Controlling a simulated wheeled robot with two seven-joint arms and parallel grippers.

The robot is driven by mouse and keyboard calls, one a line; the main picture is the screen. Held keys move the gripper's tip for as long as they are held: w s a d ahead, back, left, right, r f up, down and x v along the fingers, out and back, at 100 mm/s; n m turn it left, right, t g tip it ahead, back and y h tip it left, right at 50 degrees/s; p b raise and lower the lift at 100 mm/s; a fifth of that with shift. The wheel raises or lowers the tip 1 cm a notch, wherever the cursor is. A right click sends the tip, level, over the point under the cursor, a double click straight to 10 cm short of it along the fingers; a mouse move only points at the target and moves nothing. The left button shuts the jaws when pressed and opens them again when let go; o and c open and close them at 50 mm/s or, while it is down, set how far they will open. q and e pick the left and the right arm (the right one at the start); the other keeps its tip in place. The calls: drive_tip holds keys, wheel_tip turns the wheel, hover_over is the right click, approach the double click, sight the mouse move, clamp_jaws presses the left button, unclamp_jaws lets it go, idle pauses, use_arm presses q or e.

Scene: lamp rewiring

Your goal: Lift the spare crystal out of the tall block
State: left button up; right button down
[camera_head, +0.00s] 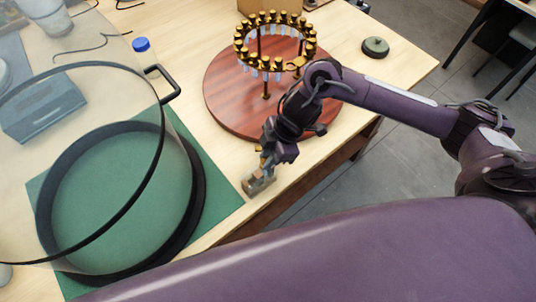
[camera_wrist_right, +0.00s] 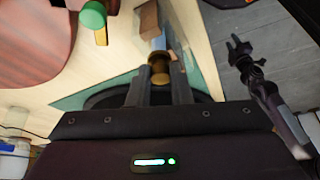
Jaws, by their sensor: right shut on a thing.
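My right gripper (camera_head: 265,160) is above the small grey-brown block (camera_head: 257,183) at the table's front edge. In the right wrist view, my right gripper (camera_wrist_right: 160,88) is shut on the brass cap of the spare crystal (camera_wrist_right: 160,68). A pale bluish part shows beyond the cap, beside the brown block (camera_wrist_right: 149,20). I cannot tell whether the crystal's lower end is inside the block. In the right wrist view, a dark arm with a forked end, seemingly my left gripper (camera_wrist_right: 240,48), shows over the grey floor. Its opening is unclear.
A brass ring lamp frame (camera_head: 240,42) with hanging crystals stands on a round red-brown board (camera_head: 225,105). A large clear cover with a dark rim (camera_head: 190,215) stands on a green mat (camera_head: 225,200).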

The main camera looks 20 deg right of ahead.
drive_tip(key=shift+r+p, duration=2.9)
drive_tip(key=shift+r, duration=1.05)
